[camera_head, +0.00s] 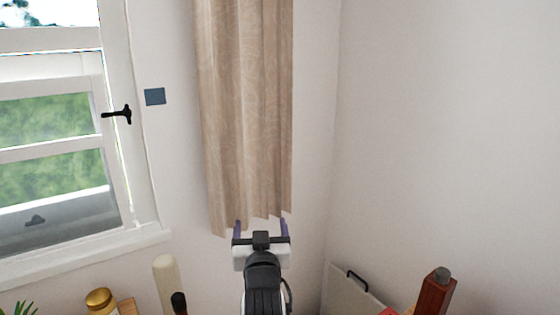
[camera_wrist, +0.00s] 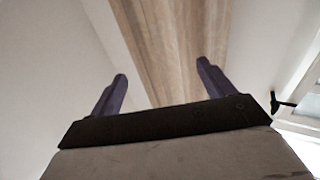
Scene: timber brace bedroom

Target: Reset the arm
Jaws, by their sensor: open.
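My gripper (camera_head: 260,228) is at the lower middle of the head view, in front of the bottom edge of a beige curtain (camera_head: 245,110). Its two purple fingers stand apart with nothing between them. In the wrist view my gripper (camera_wrist: 161,85) also shows open and empty, with the curtain (camera_wrist: 165,35) beyond the fingers. Whether a finger touches the curtain cannot be told.
A white-framed window (camera_head: 60,150) with a black handle (camera_head: 118,113) is at the left. Along the bottom edge are a gold-lidded jar (camera_head: 101,300), a pale rounded post (camera_head: 166,283), a white panel (camera_head: 345,295) and a reddish wooden post (camera_head: 434,294). Bare wall is at the right.

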